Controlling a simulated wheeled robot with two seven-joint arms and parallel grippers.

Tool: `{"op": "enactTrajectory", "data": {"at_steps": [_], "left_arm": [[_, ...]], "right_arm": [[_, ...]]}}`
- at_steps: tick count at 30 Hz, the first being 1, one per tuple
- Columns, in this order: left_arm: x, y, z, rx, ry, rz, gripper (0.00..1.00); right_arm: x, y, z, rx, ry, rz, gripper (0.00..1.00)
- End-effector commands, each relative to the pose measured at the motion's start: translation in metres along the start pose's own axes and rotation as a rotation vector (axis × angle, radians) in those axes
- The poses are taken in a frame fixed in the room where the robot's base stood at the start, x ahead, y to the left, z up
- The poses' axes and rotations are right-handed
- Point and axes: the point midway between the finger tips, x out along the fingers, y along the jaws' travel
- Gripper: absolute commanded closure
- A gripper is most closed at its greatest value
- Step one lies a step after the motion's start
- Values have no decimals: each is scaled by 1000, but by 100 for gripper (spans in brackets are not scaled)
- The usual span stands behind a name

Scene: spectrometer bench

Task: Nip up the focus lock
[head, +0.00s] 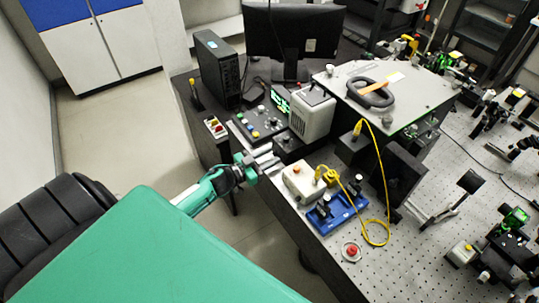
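My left gripper (267,158) is at the near edge of the bench, its grey fingers pointing right. It is beside a cream box (300,182) with an orange button on top, to its right. The fingers are small here, and I cannot tell the gap between them or whether anything is held. A blue mount (337,213) with dark knobs stands just right of and below the cream box. I cannot pick out the focus lock with certainty; it may be one of these small knobs. My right gripper is not in view.
A yellow cable (387,205) loops from the cream box over the bench. A control panel (258,122), a beige instrument (312,112) and a black computer tower (217,68) stand behind. A red button (351,251) sits near the front edge. Bare perforated tabletop (420,260) lies to the right.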

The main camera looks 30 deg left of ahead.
Motion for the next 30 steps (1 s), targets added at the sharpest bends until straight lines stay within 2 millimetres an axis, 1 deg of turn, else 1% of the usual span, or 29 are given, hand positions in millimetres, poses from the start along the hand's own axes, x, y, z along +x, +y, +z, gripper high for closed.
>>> {"op": "enactTrajectory", "data": {"at_steps": [4,11,12,17,18,25,30], "left_arm": [[5,0,0,0,0,1,63],[6,0,0,0,0,0,63],[6,0,0,0,0,0,67],[5,0,0,0,0,0,99],[5,0,0,0,0,0,100],[5,0,0,12,0,0,100],[5,0,1,63,0,0,100]], "right_arm": [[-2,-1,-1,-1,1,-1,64],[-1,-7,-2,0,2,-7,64],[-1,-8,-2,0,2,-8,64],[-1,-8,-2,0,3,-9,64],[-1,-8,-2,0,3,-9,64],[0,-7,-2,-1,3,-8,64],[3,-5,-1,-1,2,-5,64]]}}
